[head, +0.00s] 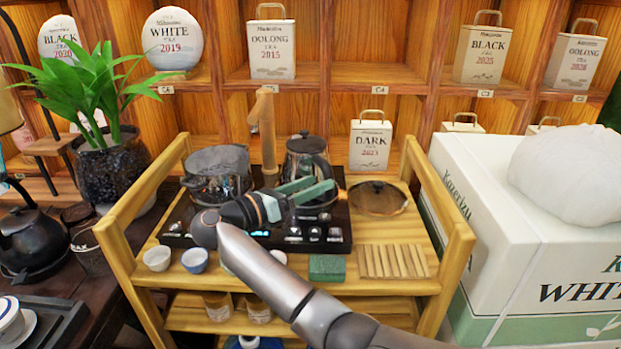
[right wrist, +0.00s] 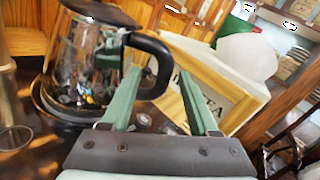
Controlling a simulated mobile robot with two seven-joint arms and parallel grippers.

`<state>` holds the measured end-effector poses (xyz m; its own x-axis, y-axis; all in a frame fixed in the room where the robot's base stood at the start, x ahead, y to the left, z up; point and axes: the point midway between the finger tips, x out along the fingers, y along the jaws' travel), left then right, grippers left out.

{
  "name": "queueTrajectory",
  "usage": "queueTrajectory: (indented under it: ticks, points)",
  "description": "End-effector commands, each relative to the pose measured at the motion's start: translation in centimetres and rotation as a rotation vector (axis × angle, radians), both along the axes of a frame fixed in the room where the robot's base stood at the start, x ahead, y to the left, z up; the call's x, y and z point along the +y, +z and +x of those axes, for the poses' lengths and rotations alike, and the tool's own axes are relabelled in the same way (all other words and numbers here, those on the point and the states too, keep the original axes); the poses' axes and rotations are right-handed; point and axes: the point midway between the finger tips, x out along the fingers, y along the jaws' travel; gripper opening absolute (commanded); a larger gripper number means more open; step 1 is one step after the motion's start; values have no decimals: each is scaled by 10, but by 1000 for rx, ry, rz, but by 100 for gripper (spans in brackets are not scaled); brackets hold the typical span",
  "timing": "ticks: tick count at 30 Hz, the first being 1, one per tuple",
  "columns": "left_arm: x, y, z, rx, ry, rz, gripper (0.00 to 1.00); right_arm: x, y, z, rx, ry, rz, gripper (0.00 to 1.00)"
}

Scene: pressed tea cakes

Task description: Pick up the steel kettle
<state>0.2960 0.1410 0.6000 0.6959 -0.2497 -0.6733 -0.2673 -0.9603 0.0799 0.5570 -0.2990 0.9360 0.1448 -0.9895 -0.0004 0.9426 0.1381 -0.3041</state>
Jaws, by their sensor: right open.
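The steel kettle (head: 306,150) is shiny with a dark lid and black handle. It stands upright on the black tea station on the wooden cart, and my right arm partly covers it. My right gripper (head: 324,187) is open in front of the kettle, on its handle side. In the right wrist view the kettle (right wrist: 85,62) is at the left. Its handle (right wrist: 152,50) curves down to between the open fingertips of the right gripper (right wrist: 160,76); I cannot tell if they touch. My left gripper is not in view.
A glass pot (head: 217,172) stands left of the kettle and a round glass lid (head: 378,198) lies right. A wooden post (head: 266,125) rises behind. Small cups (head: 194,260) and a green block (head: 327,267) are in front. A big white box (head: 500,220) stands right of the cart.

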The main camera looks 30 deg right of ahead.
Motion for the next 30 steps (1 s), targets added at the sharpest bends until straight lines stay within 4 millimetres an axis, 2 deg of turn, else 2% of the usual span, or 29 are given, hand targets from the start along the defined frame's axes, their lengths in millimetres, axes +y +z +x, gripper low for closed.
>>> queueTrajectory:
  ticks: [1, 7, 17, 30]
  points:
    - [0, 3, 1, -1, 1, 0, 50, -9, 4, -1, -1, -4, -5, 61]
    - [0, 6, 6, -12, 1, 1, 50, -34, 4, 2, -1, -2, -4, 61]
    - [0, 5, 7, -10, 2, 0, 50, -39, 3, 3, 0, 0, -1, 60]
    - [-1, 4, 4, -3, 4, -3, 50, -39, 3, 3, 0, 0, -1, 10]
